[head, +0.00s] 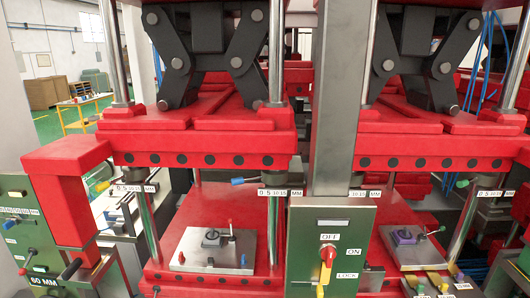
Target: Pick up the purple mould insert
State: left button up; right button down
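The purple mould insert (404,237) is a small block with a dark opening in its top. It sits on a grey metal plate (428,252) on the red bed of the right-hand press. A small upright lever with a red knob (422,229) stands just right of it. No gripper of mine shows in the head view, so I cannot see whether either one is open or shut.
A similar grey plate (186,258) with a dark insert (211,238) lies in the left-hand press. A grey post (343,90) and a green switch panel (304,262) stand between the presses. Red upper platens (215,145) hang over both plates.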

aim_at(404, 236)
jog(key=l+z, duration=0.1)
jog(key=z, duration=0.7)
jog(key=i+l+z, duration=0.1)
jog(key=z, duration=0.3)
